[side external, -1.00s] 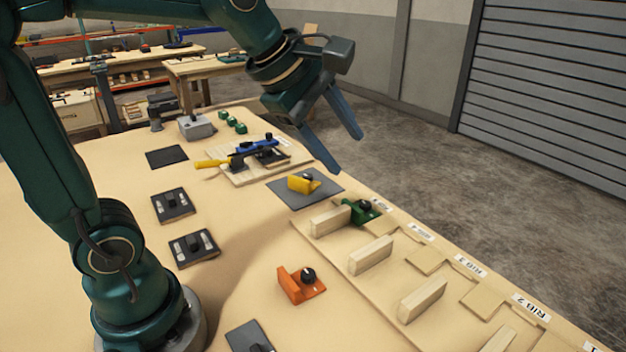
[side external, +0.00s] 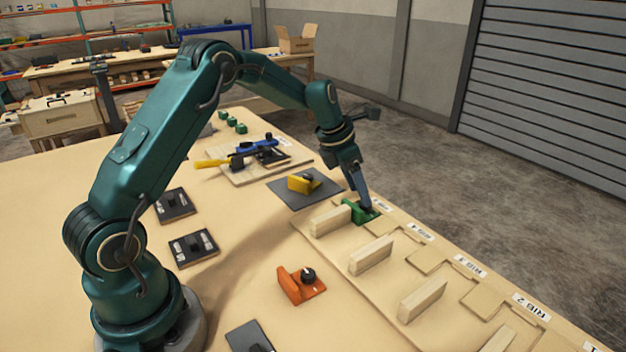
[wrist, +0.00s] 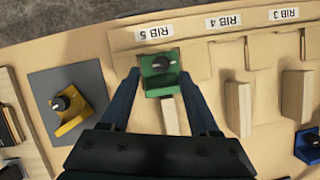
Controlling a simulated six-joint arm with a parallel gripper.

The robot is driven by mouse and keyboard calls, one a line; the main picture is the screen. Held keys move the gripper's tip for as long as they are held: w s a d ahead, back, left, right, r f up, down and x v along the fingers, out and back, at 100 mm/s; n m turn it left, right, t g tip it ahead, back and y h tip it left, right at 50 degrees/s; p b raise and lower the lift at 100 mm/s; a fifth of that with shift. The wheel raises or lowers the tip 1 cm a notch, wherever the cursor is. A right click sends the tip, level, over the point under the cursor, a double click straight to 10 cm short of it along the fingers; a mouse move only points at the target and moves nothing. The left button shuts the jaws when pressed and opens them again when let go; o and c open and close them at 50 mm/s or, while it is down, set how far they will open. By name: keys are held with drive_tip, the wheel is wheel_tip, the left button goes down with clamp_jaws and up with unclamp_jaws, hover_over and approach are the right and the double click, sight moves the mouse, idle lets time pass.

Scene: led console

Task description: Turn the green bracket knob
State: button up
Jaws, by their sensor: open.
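The green bracket (side external: 358,213) sits on the wooden board by the RIB 5 label, against the end of a wooden rib block (side external: 330,220). Its black knob with a pale pointer mark shows in the wrist view (wrist: 162,64); in the side view my fingers mostly hide it. My gripper (side external: 366,206) points down at the bracket from above. In the wrist view my gripper's two blue fingers (wrist: 160,80) stand apart, one on each side of the green bracket (wrist: 159,82), with visible gaps to it.
A yellow bracket with a knob (side external: 303,182) sits on a dark mat (side external: 283,197) to the left. An orange bracket with a knob (side external: 300,284) stands nearer on the table. Several upright rib blocks (side external: 371,255) line the board. A blue clamp (side external: 262,150) lies farther back.

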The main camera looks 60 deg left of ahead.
sight(361, 204)
drive_tip(key=shift+x, duration=1.5)
clamp_jaws()
drive_tip(key=shift+m+h, duration=0.3)
drive_tip(key=shift+m, duration=0.5)
drive_tip(key=shift+w+a+m+h, duration=0.15)
drive_tip(key=shift+m+h, duration=0.25)
drive_tip(key=shift+m, duration=0.6)
drive_tip(key=shift+a+m+g+h, duration=0.15)
drive_tip(key=shift+m+g+h, duration=0.45)
drive_tip(key=shift+m, duration=1.6)
